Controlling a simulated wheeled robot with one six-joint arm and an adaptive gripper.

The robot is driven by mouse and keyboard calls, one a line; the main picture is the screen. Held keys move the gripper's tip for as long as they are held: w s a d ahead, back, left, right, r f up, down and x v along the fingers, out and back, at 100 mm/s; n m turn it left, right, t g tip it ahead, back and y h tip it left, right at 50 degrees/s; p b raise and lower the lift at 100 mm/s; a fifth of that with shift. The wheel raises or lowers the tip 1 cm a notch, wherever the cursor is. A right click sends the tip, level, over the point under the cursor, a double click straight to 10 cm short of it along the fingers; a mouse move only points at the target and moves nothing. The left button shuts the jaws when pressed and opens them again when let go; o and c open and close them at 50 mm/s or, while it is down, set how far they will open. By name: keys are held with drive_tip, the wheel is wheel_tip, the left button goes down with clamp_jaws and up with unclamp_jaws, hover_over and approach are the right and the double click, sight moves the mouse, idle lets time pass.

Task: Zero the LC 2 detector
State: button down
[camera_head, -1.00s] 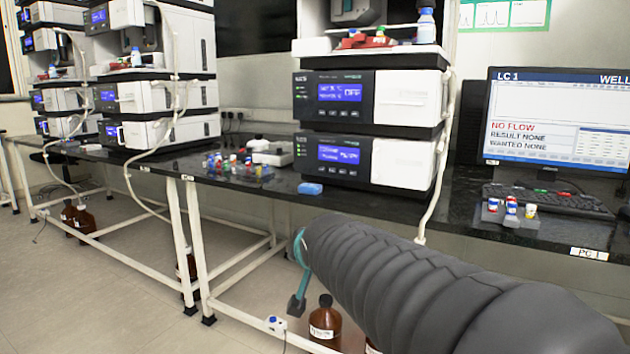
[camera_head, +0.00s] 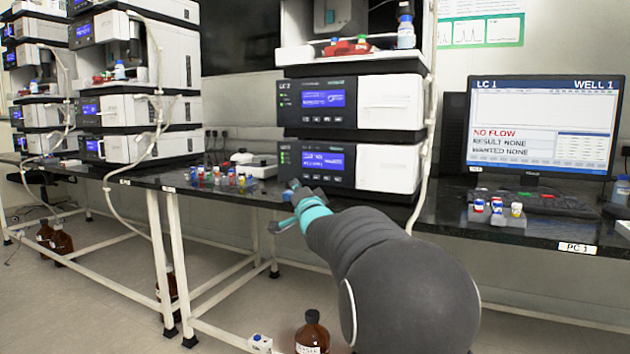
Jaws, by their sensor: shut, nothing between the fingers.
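The middle column stack has a label that looks like LC 2, though it is small. Its upper module (camera_head: 391,105) has a lit blue screen (camera_head: 323,99) with a row of buttons below. Its lower module (camera_head: 391,169) also has a lit blue screen (camera_head: 323,161) with small buttons. The screen text is too small to read surely, and I cannot tell which module is the detector. My gripper (camera_head: 287,197) is shut and empty. It appears in front of the bench edge, below and left of the lower module's front, apparently clear of the buttons.
The monitor (camera_head: 542,122) at right reads LC 1, NO FLOW. A vial rack (camera_head: 497,215) stands before it. Small coloured vials (camera_head: 221,176) stand left of my gripper. Another stack (camera_head: 154,150) stands at left. A pale tube (camera_head: 425,150) hangs beside the middle stack.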

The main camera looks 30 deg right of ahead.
sight(312, 181)
drive_tip(key=w+d+p, duration=0.1)
drive_tip(key=d, duration=0.1)
drive_tip(key=w+d+p, duration=0.1)
drive_tip(key=w+d, duration=0.1)
drive_tip(key=w+d+p, duration=0.1)
drive_tip(key=shift+w+d+r, duration=0.15)
drive_tip(key=shift+w+d, duration=0.1)
drive_tip(key=shift+d, duration=0.15)
drive_tip(key=shift+w+d+p, duration=0.45)
drive_tip(key=shift+d+p, duration=0.05)
drive_tip(key=shift+d, duration=0.05)
drive_tip(key=shift+w+d, duration=0.1)
drive_tip(key=shift+d, duration=0.05)
idle(1.1)
drive_tip(key=shift+w+d+f+p, duration=0.15)
drive_tip(key=shift+d+f+p, duration=0.05)
drive_tip(key=shift+p, duration=0.2)
